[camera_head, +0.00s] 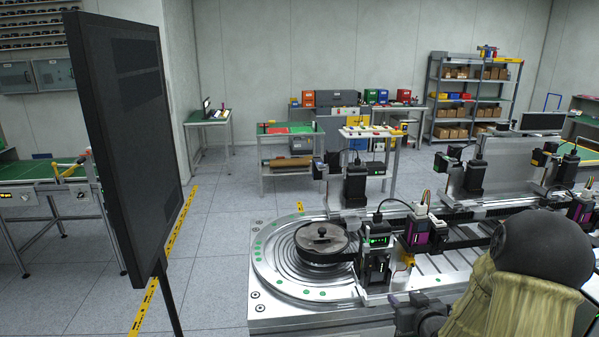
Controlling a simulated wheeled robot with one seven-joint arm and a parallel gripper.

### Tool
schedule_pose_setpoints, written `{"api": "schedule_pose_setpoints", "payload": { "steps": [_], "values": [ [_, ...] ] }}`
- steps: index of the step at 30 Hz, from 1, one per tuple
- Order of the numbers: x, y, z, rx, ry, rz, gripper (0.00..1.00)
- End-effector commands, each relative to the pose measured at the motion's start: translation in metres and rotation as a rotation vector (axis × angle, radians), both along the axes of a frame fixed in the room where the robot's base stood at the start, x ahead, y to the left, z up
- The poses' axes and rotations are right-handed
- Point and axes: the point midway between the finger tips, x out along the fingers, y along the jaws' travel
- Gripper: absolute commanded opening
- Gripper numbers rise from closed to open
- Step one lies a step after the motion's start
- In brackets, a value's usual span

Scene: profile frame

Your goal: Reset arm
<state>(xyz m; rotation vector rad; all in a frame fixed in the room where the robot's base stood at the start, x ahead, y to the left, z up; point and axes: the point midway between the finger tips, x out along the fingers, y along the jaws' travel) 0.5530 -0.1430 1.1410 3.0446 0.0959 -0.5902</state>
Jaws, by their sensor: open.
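My arm shows at the lower right, with a large black rounded joint (541,248) and a tan woven sleeve (497,298). It is in front of the right part of the machine table. A dark part that looks like my gripper (415,314) shows just left of the sleeve, over the machine's front edge. The sleeve and the bottom picture edge hide much of it. I see nothing held in it.
The metal machine table (283,309) carries a round fixture with a grey disc (322,239) and several black and purple modules (425,232). A tall dark panel (122,135) stands at the left. Workbenches (292,150) and a shelf (467,97) stand behind. Open floor (228,215) lies between.

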Motion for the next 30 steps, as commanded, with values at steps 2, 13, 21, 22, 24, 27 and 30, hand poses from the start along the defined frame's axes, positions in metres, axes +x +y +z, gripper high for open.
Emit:
{"api": "schedule_pose_setpoints", "payload": {
  "steps": [2, 13, 21, 22, 24, 27, 30],
  "values": [
    [-0.006, 0.015, 0.001, -0.027, 0.083, 0.0, 0.43],
    [-0.08, 0.075, 0.002, -0.079, 0.522, -0.062, 0.43],
    [-0.165, 0.123, 0.012, -0.039, 0.822, -0.079, 0.43],
    [-0.174, 0.127, 0.013, -0.033, 0.851, -0.079, 0.43],
    [-0.19, 0.136, 0.016, -0.021, 0.905, -0.077, 0.43],
    [-0.204, 0.142, 0.017, -0.009, 0.948, -0.074, 0.43],
    [-0.207, 0.143, 0.017, -0.007, 0.96, -0.075, 0.43]
  ]
}}
